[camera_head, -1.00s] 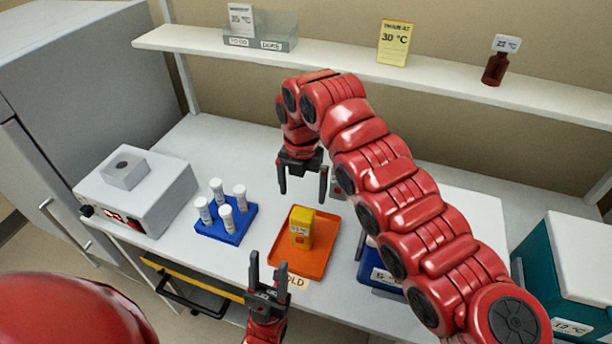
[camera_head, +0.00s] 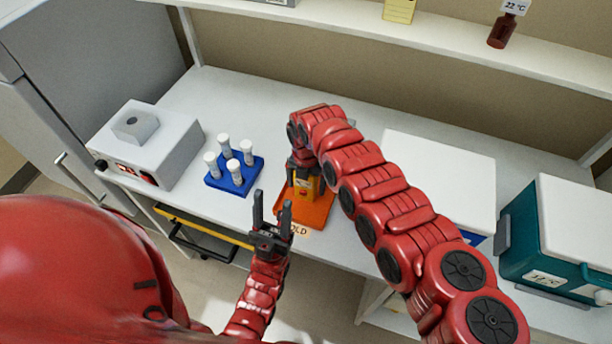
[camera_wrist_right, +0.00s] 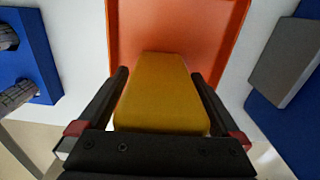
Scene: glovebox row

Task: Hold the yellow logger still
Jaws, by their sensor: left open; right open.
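The yellow logger (camera_head: 308,187) stands on the orange tray (camera_head: 315,215), partly hidden by my right arm in the head view. In the right wrist view the logger (camera_wrist_right: 162,92) lies between the two fingers of my right gripper (camera_wrist_right: 162,88). These fingers are open, with a narrow gap on each side of it. In the head view my right gripper (camera_head: 302,172) is down over the logger. My left gripper (camera_head: 271,215) is open and empty, in front of the tray's left side.
A blue rack (camera_head: 235,175) with several white-capped vials stands left of the tray. A grey device (camera_head: 147,143) is farther left. A white-lidded box (camera_head: 440,175) and a teal cooler (camera_head: 560,235) are on the right. A shelf (camera_head: 420,38) runs above the back.

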